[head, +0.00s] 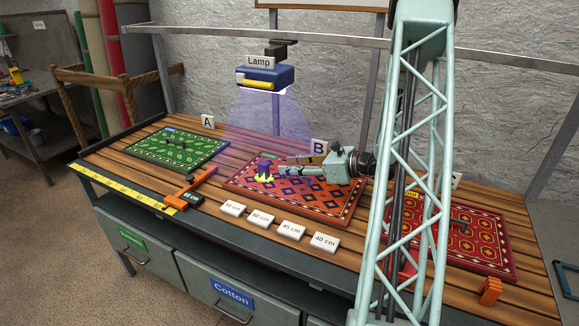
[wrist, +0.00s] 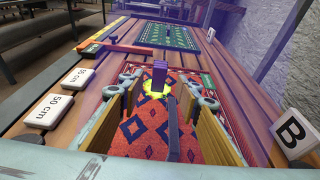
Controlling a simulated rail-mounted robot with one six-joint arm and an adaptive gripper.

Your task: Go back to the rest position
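My gripper (head: 288,170) is low over the red and blue rug (head: 322,205) by card B, reaching toward the left. In the wrist view its two fingers (wrist: 164,92) are spread apart with a gap between them. A small purple block with a bright yellow base (head: 264,173) stands on the rug just past the fingertips. It also shows in the wrist view (wrist: 159,76), in line with the gap and seemingly apart from both fingers. A dark bar (wrist: 172,130) lies between the fingers; I cannot tell what it is.
A lamp (head: 264,76) hangs above, casting a violet beam. A green rug (head: 177,148) lies left and a red rug (head: 460,238) right. An orange bar (head: 191,188), a yellow ruler (head: 122,192) and several white size blocks (head: 291,230) lie along the front. Card B (head: 319,148) stands close behind my gripper.

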